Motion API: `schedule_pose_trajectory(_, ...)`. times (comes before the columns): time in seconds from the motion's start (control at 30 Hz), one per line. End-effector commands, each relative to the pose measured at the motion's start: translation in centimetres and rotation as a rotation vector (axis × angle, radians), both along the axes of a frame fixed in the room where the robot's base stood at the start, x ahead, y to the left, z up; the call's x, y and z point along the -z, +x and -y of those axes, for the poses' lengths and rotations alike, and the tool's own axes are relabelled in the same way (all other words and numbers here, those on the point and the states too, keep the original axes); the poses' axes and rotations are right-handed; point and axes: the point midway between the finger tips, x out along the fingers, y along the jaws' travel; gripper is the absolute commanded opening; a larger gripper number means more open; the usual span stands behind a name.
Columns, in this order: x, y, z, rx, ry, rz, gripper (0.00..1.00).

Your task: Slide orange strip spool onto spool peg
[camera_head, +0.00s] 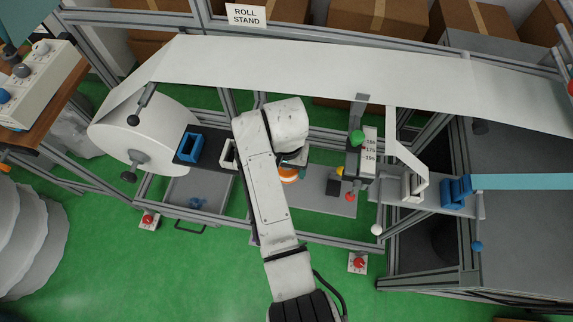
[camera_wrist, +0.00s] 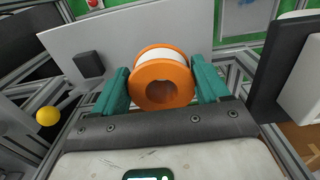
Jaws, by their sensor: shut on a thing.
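The orange strip spool (camera_wrist: 144,84) is in the wrist view, an orange-flanged reel with a white strip wound on it and a dark centre hole facing the camera. The teal fingers of my gripper (camera_wrist: 162,78) are shut on it from both sides. In the head view a small part of the orange spool (camera_head: 288,174) shows just right of my arm, which hides most of my gripper. A dark block (camera_wrist: 90,65) sticks out from a grey panel, left of the spool and apart from it. I cannot tell whether this is the spool peg.
A yellow ball knob (camera_wrist: 47,116) is at left in the wrist view; it also shows in the head view (camera_head: 340,171). A dark upright part (camera_wrist: 284,75) stands close on the right. Blue (camera_head: 189,147) and white (camera_head: 228,153) frames stand left of my arm. White web (camera_head: 300,70) spans behind.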

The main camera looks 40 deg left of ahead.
Motion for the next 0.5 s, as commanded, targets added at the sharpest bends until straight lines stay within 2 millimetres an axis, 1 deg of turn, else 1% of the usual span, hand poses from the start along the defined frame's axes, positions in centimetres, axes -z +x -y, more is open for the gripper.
schedule_pose_trajectory(0.1, 0.7, 0.0, 0.0, 0.000, 0.000, 0.000, 0.42)
schedule_pose_trajectory(0.5, 2.4, 0.0, 0.0, 0.000, 0.000, 0.000, 0.42)
